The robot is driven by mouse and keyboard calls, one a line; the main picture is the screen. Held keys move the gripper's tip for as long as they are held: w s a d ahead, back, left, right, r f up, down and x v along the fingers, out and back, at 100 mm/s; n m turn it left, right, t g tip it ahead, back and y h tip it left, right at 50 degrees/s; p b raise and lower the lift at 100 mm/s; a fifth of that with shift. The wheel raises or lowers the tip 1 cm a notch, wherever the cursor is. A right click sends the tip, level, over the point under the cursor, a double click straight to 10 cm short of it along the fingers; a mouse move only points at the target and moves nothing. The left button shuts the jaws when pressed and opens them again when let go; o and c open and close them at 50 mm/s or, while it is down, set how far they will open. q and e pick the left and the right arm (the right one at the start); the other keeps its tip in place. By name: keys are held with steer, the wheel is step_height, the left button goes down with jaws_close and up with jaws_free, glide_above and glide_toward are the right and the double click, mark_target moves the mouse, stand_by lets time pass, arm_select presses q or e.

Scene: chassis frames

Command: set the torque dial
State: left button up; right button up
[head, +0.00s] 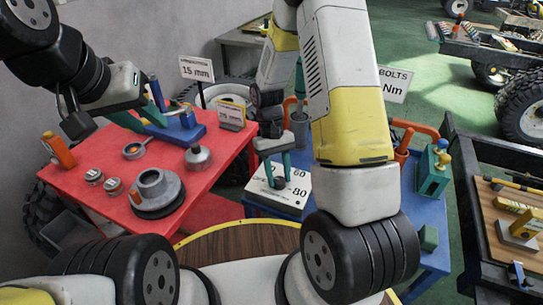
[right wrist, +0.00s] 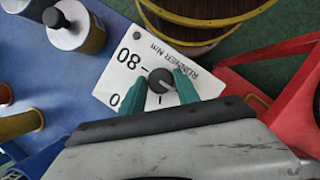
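The torque dial is a white plate (head: 262,191) with numbers such as 60 and 80 and a dark round knob (head: 280,183), on the blue table. In the right wrist view the plate (right wrist: 112,82) reads "RUNNER Nm", and the knob (right wrist: 160,80) has a pale pointer line. My right gripper (head: 278,166) is over the plate, teal fingers apart. In the right wrist view its fingertips (right wrist: 158,84) lie on either side of the knob, with small gaps; whether they reach its height is unclear. My left gripper (head: 141,108) is open by a blue fixture (head: 178,130) on the red table.
A "BOLTS ... Nm" sign (head: 395,84) is partly hidden by my right arm. A teal block (head: 434,172) stands right on the blue table. A wooden round top (head: 240,243) lies in front.

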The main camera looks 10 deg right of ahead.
steer(key=o, duration=0.3)
steer(key=shift+r, duration=0.1)
steer(key=v, duration=0.7)
steer(key=shift+w+r, duration=0.2)
steer(key=shift+r, duration=0.05)
